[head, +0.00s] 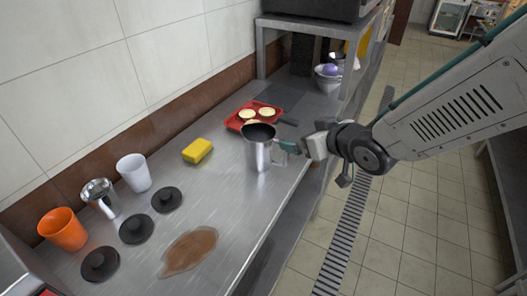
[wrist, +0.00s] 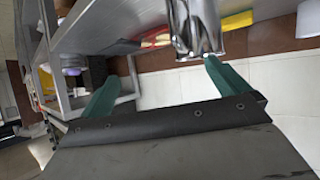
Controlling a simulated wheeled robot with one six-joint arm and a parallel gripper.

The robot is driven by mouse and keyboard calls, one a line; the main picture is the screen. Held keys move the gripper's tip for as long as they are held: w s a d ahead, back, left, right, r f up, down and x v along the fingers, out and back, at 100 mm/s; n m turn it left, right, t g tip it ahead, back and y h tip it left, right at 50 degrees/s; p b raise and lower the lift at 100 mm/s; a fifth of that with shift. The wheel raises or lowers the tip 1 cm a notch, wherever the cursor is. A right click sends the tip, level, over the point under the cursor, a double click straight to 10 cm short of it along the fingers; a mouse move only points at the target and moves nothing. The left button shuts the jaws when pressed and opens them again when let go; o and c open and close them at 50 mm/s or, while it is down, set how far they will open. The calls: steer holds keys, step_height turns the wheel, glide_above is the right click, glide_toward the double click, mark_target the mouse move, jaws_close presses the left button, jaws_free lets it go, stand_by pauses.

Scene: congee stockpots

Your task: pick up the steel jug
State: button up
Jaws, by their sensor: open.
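The steel jug (head: 259,150) stands upright on the steel counter (head: 222,228), its dark opening facing up. My gripper (head: 290,147) is beside the jug's right side, with one teal fingertip very close to it. I cannot tell whether they touch. In the wrist view the jug (wrist: 197,28) shows at the top, beyond the fingertips and nearer the right finger. My gripper (wrist: 162,88) is open there, with nothing between its two teal fingers. The jug's handle is not clearly visible.
A red tray (head: 238,123) with pale round pieces lies just behind the jug.

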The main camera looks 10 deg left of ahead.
mark_target(269, 141)
steer(key=a+y, duration=0.1)
steer(key=a, duration=0.1)
steer(key=s+a+f+n+y, duration=0.1)
steer(key=a, duration=0.1)
steer(key=a+y, duration=0.1)
steer(key=a, duration=0.1)
steer(key=shift+s+a+f+n+g, duration=0.1)
steer(key=shift+s+f+n+g, duration=0.2)
steer(key=shift+s+g, duration=0.1)
steer(key=x, duration=0.8)
steer(key=shift+w+r, duration=0.25)
steer(key=shift+r, duration=0.05)
steer(key=shift+c, duration=0.3)
steer(key=c, duration=1.3)
steer(key=shift+r, duration=0.1)
